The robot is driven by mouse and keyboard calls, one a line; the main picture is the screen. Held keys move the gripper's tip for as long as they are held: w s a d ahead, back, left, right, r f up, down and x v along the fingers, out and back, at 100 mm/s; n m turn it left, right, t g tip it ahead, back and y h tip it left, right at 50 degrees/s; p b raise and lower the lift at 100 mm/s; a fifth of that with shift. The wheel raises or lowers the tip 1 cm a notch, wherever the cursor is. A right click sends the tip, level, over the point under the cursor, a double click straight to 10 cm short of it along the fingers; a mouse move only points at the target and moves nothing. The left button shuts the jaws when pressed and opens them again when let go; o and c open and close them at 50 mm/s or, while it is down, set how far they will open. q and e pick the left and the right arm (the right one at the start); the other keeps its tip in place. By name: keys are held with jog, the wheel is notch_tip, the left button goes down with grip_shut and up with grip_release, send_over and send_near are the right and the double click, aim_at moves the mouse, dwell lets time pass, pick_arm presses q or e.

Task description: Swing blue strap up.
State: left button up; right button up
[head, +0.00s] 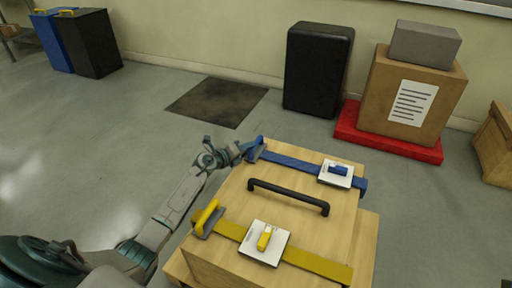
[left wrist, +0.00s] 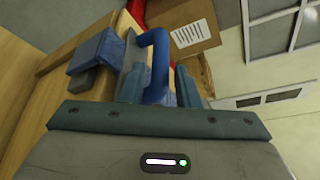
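A light wooden case carries a blue strap (head: 292,162) across its far side, lying flat along the top. The strap's blue handle (head: 254,148) is at its left end, and a white plate with a blue latch (head: 339,169) sits near its right end. My left gripper (head: 243,150) is at the blue handle. In the left wrist view the handle (left wrist: 158,65) stands between the two close-set fingers of the gripper (left wrist: 158,88), which look shut on it; the exact contact is partly hidden. My right gripper is not in view.
A black carry handle (head: 288,194) stands up mid-lid. A yellow strap (head: 315,264) with its yellow handle (head: 207,216) and a white latch plate (head: 264,243) lies nearer. A carton (head: 385,85) on a red base and a black case (head: 316,68) stand behind.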

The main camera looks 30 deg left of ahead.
pick_arm(q)
jog(key=b+x, duration=0.1)
jog(key=x, duration=0.4)
jog(key=shift+b, duration=0.4)
grip_shut()
